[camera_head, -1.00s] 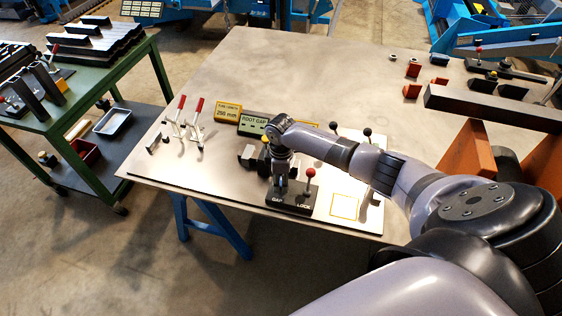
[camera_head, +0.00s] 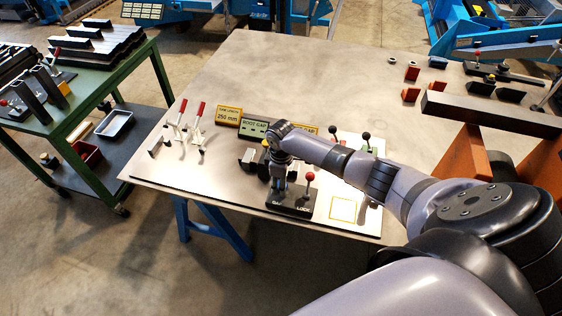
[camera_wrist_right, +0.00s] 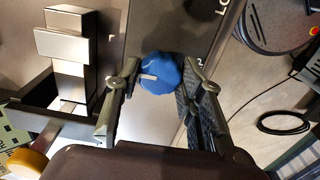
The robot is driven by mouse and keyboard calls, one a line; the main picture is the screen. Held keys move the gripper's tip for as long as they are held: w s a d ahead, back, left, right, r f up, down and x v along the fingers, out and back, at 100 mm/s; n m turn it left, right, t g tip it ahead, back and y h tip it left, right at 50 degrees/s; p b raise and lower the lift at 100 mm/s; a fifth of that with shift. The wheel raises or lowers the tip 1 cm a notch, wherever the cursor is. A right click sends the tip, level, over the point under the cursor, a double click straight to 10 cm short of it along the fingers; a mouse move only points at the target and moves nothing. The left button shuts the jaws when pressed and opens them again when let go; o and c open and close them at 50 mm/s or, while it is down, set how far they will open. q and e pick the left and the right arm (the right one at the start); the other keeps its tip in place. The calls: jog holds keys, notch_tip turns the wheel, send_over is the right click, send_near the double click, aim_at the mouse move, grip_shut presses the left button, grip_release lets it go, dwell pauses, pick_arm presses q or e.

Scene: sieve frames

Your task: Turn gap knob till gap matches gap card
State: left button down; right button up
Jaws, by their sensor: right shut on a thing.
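The blue gap knob (camera_wrist_right: 160,74), with a pale mark on its face, sits between the two fingers of my right gripper (camera_wrist_right: 158,88) in the right wrist view. In the head view my right gripper (camera_head: 279,188) points down at the black base (camera_head: 291,207) marked LOCK and hides the knob. The green ROOT GAP panel (camera_head: 253,130) stands behind it. A yellow card (camera_head: 307,129) lettered GAP is partly covered by my wrist, so its value cannot be read. My left gripper is not in view.
A red-balled lever (camera_head: 309,178) stands just right of the gripper. Metal blocks (camera_wrist_right: 65,45) lie left of the knob in the wrist view. A 250 mm card (camera_head: 229,115) and red-handled clamps (camera_head: 190,119) are at the left. The far table middle is clear.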

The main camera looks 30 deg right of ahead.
jog(key=o, duration=1.1)
jog(key=shift+o, duration=0.2)
notch_tip(320, 180, up, 12)
